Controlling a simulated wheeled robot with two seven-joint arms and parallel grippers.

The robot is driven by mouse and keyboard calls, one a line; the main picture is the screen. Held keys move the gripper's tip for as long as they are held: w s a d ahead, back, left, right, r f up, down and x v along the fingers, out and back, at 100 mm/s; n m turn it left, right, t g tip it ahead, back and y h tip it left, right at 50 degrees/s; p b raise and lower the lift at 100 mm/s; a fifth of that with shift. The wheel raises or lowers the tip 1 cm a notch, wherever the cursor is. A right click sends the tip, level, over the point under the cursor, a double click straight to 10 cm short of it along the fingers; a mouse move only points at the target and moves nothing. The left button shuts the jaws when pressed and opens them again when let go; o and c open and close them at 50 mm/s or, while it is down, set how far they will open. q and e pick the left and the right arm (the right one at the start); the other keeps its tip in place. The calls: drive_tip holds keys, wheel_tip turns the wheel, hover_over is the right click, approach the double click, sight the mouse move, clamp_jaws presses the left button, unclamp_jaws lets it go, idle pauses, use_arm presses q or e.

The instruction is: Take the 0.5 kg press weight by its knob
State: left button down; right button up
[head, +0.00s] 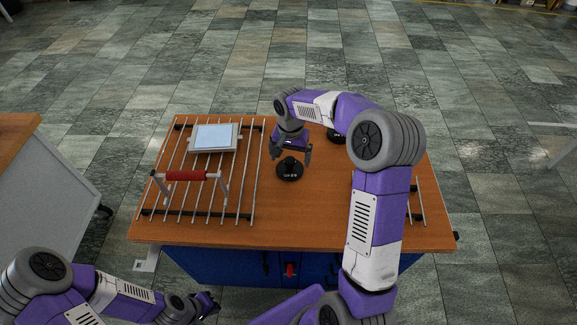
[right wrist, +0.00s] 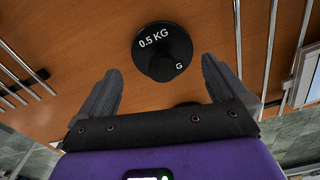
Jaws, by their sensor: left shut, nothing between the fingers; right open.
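The 0.5 kg press weight (head: 290,172) is a black disc with a knob, standing on the wooden table top. In the right wrist view the weight (right wrist: 176,42) shows its "0.5 KG" label, with the knob toward the camera. My right gripper (head: 291,154) is open just above the weight; in the right wrist view its fingers (right wrist: 160,66) are spread either side of the knob's line, apart from it. My left gripper (head: 210,304) is shut and empty, low in front of the table.
A metal-bar rack (head: 250,190) with a red handle (head: 186,176) and a pale blue plate (head: 215,137) stands left of the weight. Another black weight (head: 334,136) is behind it, partly hidden by my right arm. A second rack (head: 416,200) is at the right, mostly hidden.

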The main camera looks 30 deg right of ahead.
sight(290, 159)
wheel_tip(290, 159, down, 5)
drive_tip(key=shift+w+r+b, duration=0.15)
drive_tip(key=shift+b, duration=0.6)
drive_tip(key=shift+r, duration=0.1)
drive_tip(key=shift+w, duration=0.1)
drive_tip(key=c, duration=1.1)
